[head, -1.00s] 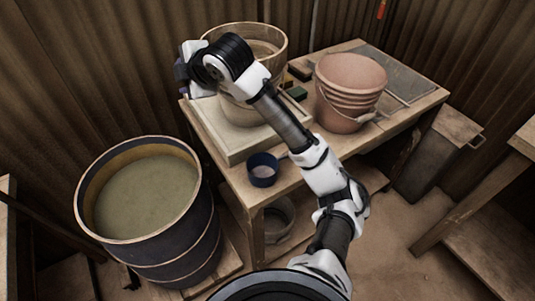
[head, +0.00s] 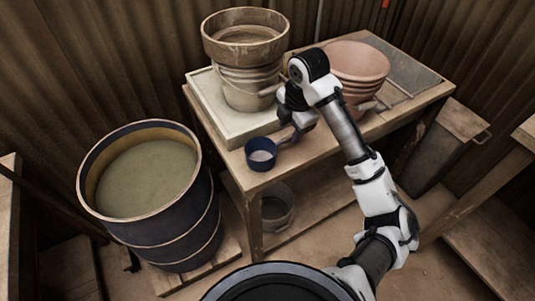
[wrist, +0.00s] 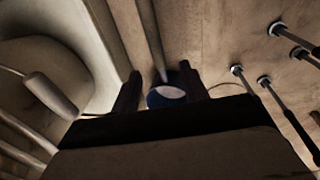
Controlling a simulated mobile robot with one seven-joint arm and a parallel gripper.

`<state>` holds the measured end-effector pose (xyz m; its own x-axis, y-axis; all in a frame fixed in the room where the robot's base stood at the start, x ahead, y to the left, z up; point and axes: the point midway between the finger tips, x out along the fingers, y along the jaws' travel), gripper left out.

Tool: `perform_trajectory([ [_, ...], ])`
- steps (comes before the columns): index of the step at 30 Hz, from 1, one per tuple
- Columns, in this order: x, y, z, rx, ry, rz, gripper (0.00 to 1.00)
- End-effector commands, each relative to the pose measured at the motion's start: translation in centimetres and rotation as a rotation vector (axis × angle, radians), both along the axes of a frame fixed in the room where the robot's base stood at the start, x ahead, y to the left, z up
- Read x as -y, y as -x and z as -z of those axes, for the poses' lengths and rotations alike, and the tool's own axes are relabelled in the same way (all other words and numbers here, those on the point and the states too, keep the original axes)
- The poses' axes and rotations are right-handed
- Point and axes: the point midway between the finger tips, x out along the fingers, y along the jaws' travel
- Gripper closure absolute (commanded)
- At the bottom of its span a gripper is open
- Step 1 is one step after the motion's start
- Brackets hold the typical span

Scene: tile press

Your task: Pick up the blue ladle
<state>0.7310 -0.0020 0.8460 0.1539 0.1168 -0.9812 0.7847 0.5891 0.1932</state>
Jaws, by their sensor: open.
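The blue ladle (head: 261,155) rests on the front corner of the wooden table, with its round cup near the edge and its handle running right and back toward my gripper (head: 297,133). In the wrist view the ladle's cup (wrist: 167,96) shows between my two fingertips (wrist: 160,88), with the handle running up the picture from it. My gripper is open, with one finger on each side of the ladle in that view. I cannot tell whether either finger touches it. My wrist partly hides the handle's far end in the head view.
A bucket (head: 248,95) topped by a wooden-rimmed sieve (head: 245,48) stands on a pale board (head: 205,95) behind the ladle. Pink stacked buckets (head: 355,62) are behind my arm. A large barrel of murky liquid (head: 145,180) stands left. Several dark rods (wrist: 300,52) show right in the wrist view.

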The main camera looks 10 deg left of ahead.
Motion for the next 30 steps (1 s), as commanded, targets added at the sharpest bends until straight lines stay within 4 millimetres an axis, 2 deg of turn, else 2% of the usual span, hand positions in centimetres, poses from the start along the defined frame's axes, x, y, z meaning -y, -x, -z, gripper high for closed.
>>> perform_trajectory([
  [8, -0.3, -0.3, 1.9, -0.001, -0.003, 0.000, 0.55],
  [16, -0.7, -0.9, 5.4, -0.002, 0.000, 0.002, 0.55],
  [25, -0.8, -1.0, 6.0, 0.001, 0.000, 0.000, 0.55],
  [30, -0.8, -1.0, 6.0, 0.001, 0.000, 0.000, 0.78],
])
